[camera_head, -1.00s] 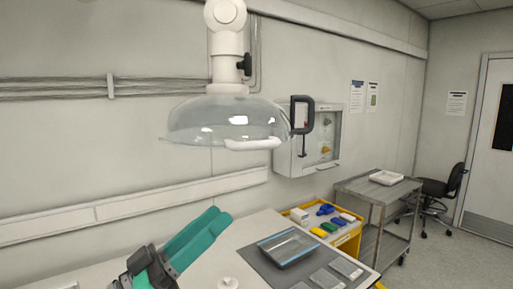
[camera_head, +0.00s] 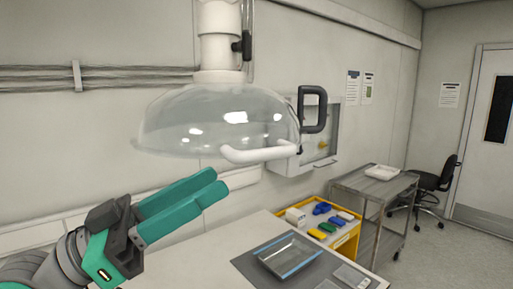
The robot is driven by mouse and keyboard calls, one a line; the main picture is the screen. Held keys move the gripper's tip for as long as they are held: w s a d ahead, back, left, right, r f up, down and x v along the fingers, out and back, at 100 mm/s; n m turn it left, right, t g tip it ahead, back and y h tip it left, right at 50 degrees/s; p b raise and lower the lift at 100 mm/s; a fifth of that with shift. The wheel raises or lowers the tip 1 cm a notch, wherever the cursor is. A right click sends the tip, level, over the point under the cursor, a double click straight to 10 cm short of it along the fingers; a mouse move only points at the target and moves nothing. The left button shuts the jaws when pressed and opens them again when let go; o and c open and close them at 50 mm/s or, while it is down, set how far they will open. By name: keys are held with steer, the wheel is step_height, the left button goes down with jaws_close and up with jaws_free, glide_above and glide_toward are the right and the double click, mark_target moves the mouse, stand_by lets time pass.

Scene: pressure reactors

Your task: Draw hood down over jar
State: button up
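The hood (camera_head: 215,118) is a clear dome hanging from a thick white jointed arm (camera_head: 219,45) in the upper middle. A white bar handle (camera_head: 260,154) runs along its lower front edge. My gripper (camera_head: 221,180) comes from the lower left with its two teal fingers side by side and pointing up to the right. They look parted and empty, though one partly overlaps the other. The fingertips appear just below and left of the bar handle, apart from it in the picture. I cannot make out the jar in this view.
A white bench (camera_head: 205,258) lies below, bearing a grey mat (camera_head: 245,263) with a shallow clear tray (camera_head: 289,254). A yellow bin (camera_head: 346,239) with coloured items and a metal cart (camera_head: 372,188) stand to the right. A wall cabinet (camera_head: 333,150) is behind a dark D-shaped handle (camera_head: 322,110).

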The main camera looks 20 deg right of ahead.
mark_target(255, 160)
steer(key=x, duration=0.9)
steer(key=shift+s, duration=0.2)
steer(key=shift+x, duration=0.9)
steer(key=shift+w, duration=0.1)
jaws_close()
